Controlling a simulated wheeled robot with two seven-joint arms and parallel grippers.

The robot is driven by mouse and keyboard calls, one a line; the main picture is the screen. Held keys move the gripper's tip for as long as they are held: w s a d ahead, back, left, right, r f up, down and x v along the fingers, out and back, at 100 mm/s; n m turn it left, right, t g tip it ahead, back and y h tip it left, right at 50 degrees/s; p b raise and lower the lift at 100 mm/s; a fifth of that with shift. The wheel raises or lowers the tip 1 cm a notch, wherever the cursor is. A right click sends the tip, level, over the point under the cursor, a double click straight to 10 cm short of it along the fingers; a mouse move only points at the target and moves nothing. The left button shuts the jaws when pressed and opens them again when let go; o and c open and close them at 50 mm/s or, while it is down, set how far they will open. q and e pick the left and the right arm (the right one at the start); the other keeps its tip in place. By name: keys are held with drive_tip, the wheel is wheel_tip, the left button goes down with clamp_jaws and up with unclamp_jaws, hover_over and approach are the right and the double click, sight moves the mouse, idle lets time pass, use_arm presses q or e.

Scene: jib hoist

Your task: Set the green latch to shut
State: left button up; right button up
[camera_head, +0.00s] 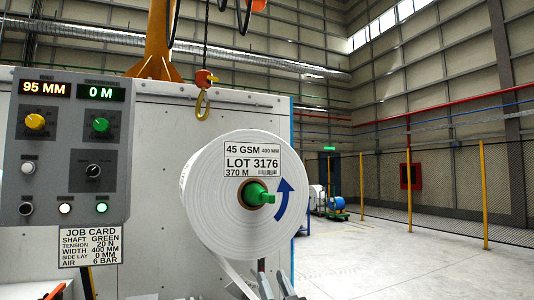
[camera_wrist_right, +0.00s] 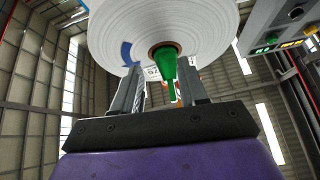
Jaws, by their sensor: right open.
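In the right wrist view the gripper (camera_wrist_right: 158,82) points toward the roll, apart from the green shaft end. My left gripper is not seen.
A grey control panel (camera_head: 65,150) with knobs and displays stands at the left, above a job card (camera_head: 90,246). A pale machine wall (camera_head: 150,180) is behind the roll. The floor (camera_head: 400,265) at the right is clear, bounded by yellow posts (camera_head: 484,195) and mesh.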

sight(267, 194)
drive_tip(key=r, duration=0.4)
drive_tip(key=s+r+t+p, duration=0.1)
drive_tip(key=r, duration=0.4)
drive_tip(key=d+r+n+t, duration=0.1)
drive_tip(key=r, duration=0.4)
drive_tip(key=shift+s+d+r+y+p, duration=0.1)
drive_tip(key=shift+s+r+y+p, duration=0.1)
drive_tip(key=shift+y+p, duration=0.2)
drive_tip(key=p+x, duration=0.5)
drive_tip(key=x, duration=0.4)
drive_tip(key=shift+r, duration=0.25)
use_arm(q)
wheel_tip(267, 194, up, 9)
use_arm(e)
drive_tip(key=shift+w+r, duration=0.15)
drive_tip(key=shift+w, duration=0.3)
use_arm(q)
drive_tip(key=shift+p, duration=0.3)
use_arm(e)
clamp_jaws()
